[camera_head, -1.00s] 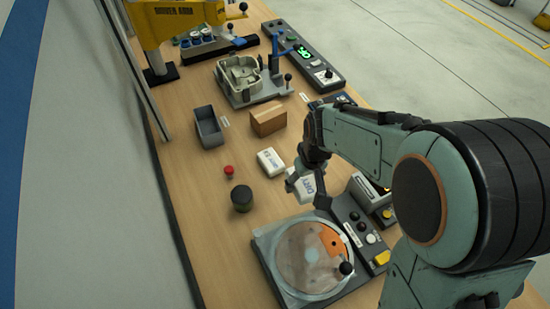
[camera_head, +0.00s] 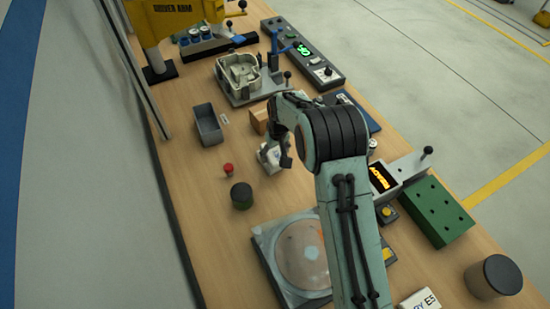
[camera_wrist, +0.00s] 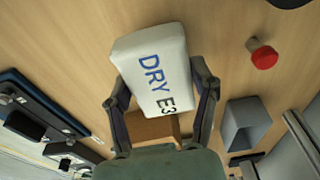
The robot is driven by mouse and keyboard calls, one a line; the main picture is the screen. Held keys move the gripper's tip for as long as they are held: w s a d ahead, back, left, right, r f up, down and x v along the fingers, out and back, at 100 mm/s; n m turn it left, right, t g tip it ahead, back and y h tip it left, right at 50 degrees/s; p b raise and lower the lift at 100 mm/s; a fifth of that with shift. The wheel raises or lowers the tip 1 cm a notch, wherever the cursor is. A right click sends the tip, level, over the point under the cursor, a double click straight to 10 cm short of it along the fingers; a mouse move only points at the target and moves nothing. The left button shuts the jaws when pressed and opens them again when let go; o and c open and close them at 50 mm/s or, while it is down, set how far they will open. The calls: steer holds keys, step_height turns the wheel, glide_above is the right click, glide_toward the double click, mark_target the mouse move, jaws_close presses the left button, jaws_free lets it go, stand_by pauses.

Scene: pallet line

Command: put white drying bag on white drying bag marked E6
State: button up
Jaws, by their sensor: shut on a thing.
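A white drying bag marked DRY E3 (camera_wrist: 155,70) sits between the two fingers of my gripper (camera_wrist: 160,82) in the wrist view. The gripper is shut on it. In the head view, my gripper (camera_head: 284,160) is over the wooden table beside the red button, and white bag surface (camera_head: 269,157) shows at its fingers. No bag marked E6 can be read; the bag lying at this spot earlier is hidden or cannot be told apart from the held one. Another white bag, marked E5 (camera_head: 422,300), shows at the bottom edge.
A cardboard box (camera_head: 258,120) and grey bin (camera_head: 208,126) stand just behind the gripper. The red button (camera_head: 228,169) and a dark round pot (camera_head: 242,196) are to its left. A round-plate device (camera_head: 262,248) is in front. A green block (camera_head: 437,211) stands at right.

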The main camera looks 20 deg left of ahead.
mark_target(275, 160)
steer(key=shift+f, duration=1.4)
steer(key=shift+f, duration=0.15)
steer(key=o, duration=1.1)
steer(key=shift+o, duration=0.2)
